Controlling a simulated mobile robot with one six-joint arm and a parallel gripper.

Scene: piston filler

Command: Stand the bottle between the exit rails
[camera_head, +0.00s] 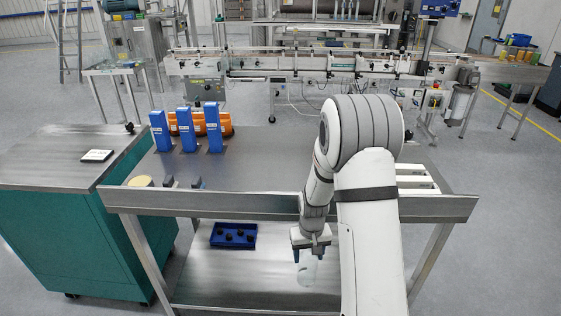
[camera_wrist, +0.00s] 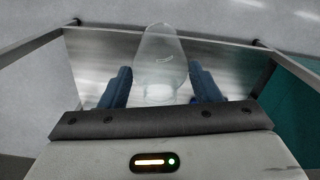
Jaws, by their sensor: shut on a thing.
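A clear, translucent bottle (camera_head: 307,273) hangs below my gripper (camera_head: 309,256), in front of the worktable and over its lower shelf. In the wrist view the bottle (camera_wrist: 160,62) stands out between the two blue fingers of my gripper (camera_wrist: 160,88), which are shut on it. It looks empty, with a faint mark on its side. A long conveyor (camera_head: 300,64) with side rails runs across the background, well apart from the bottle. I cannot tell which of its rails are the exit rails.
The worktable (camera_head: 265,170) holds blue boxes (camera_head: 187,129), orange containers (camera_head: 226,124) and white strips (camera_head: 418,191). A raised front edge (camera_head: 230,203) borders it. A blue tray (camera_head: 216,241) with black pieces lies on the lower shelf. A teal cabinet (camera_head: 75,240) stands left. Floor lies between table and conveyor.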

